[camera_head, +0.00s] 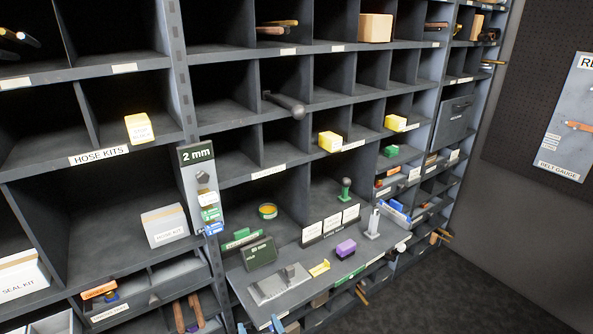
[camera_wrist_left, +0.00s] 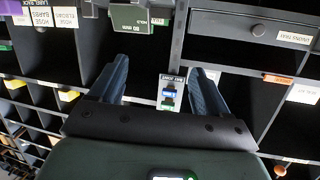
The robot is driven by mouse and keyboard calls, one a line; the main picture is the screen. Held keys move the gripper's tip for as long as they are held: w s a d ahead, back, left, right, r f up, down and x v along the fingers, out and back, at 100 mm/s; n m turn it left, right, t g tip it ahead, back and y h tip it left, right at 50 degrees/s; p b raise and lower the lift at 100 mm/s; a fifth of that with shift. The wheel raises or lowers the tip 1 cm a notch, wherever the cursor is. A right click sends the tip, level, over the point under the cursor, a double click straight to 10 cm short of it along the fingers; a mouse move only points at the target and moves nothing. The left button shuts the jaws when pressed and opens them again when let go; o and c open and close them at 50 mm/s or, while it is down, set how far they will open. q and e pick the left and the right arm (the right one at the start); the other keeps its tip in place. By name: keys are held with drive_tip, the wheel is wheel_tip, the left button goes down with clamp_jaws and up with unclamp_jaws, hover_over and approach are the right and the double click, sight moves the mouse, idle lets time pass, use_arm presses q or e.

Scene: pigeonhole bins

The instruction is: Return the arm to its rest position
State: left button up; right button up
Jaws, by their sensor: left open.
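My left gripper (camera_wrist_left: 161,68) shows in the left wrist view, with its two blue-grey fingers spread apart. Nothing is held between them. Beyond the gap a narrow sign with green and blue tags (camera_wrist_left: 169,92) hangs on a shelf post; I cannot tell how far it is from the fingertips. My right gripper shows in neither view.
Dark pigeonhole shelving fills the head view, with a "2 mm" sign (camera_head: 200,185) on a post.

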use_arm(q)
drive_tip(key=s+a+f+g+h, duration=0.2)
drive_tip(key=s+f, duration=0.1)
drive_tip(key=f, duration=0.4)
drive_tip(key=s+a+f+m+g+h, duration=0.1)
drive_tip(key=s+f+g, duration=0.15)
drive_tip(key=f, duration=0.55)
drive_tip(key=s+a+f+g+h, duration=0.2)
drive_tip(key=s+f, duration=0.2)
drive_tip(key=f, duration=0.3)
drive_tip(key=s+d+f+g+h, duration=0.1)
drive_tip(key=s+f+g, duration=0.3)
drive_tip(key=s, duration=0.7)
drive_tip(key=s+f+n+g+h, duration=0.1)
drive_tip(key=s+f+g+h, duration=0.2)
drive_tip(key=s, duration=0.9)
wheel_tip(320, 180, down, 3)
drive_tip(key=shift+s+d+r+n+g+h, duration=0.1)
drive_tip(key=shift+s+d+n+g+h, duration=0.25)
drive_tip(key=shift+g, duration=0.4)
